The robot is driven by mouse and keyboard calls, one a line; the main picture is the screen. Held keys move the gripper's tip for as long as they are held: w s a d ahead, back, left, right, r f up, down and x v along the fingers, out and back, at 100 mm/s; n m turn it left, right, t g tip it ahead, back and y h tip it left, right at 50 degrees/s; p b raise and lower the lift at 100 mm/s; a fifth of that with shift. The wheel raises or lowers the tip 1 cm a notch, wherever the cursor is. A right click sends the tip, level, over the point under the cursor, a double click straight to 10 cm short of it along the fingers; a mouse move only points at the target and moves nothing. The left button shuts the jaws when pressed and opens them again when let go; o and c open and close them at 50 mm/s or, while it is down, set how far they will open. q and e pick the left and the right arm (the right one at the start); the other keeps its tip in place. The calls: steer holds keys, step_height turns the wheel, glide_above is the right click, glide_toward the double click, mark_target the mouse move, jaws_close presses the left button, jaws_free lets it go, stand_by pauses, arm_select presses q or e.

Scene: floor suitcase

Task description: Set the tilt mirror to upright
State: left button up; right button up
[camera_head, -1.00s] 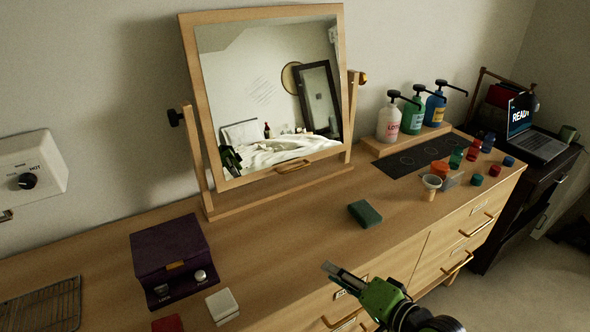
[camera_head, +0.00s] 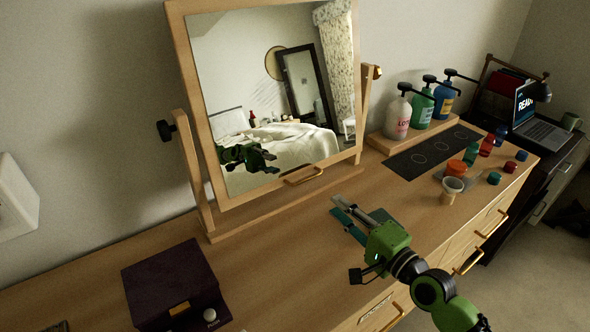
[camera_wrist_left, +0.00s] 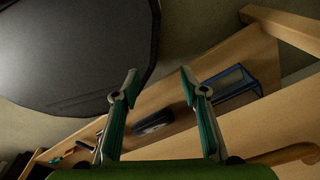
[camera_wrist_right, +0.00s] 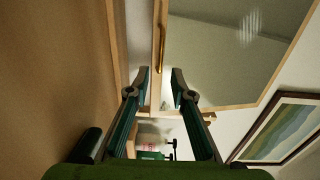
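The tilt mirror (camera_head: 178,95) has a light wooden frame hung between two posts on the dresser. The handle also shows in the right wrist view (camera_wrist_right: 159,40). My right gripper (camera_head: 340,207) is over the dresser top, in front of and below the mirror's lower right, apart from it. Its fingers are spread and empty in the right wrist view (camera_wrist_right: 154,92). My left gripper is outside the head view. In its wrist view the fingers (camera_wrist_left: 157,82) are spread with nothing between them.
A purple box (camera_head: 172,280) stands at the front left. A funnel-like cup (camera_head: 451,190), coloured caps and bottles stand to the right. Three pump bottles (camera_head: 398,118) are on a wooden stand behind a dark mat (camera_head: 425,155). A green block lies partly behind my right gripper.

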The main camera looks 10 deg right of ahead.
steer(key=p, duration=0.1)
glide_toward(307, 178)
steer(key=w, duration=0.2)
steer(key=x, duration=0.8)
steer(key=shift+s+a+f+p, duration=0.15)
steer(key=shift+a+f+p, duration=0.1)
steer(key=shift+a+p, duration=0.1)
steer(key=c, duration=0.5)
arm_select(q)
steer(key=shift+s+d+r, duration=0.1)
steer(key=shift+s+r, duration=0.65)
steer(key=shift+r, duration=0.1)
arm_select(e)
jaws_close()
arm_select(q)
steer(key=shift+f, duration=0.1)
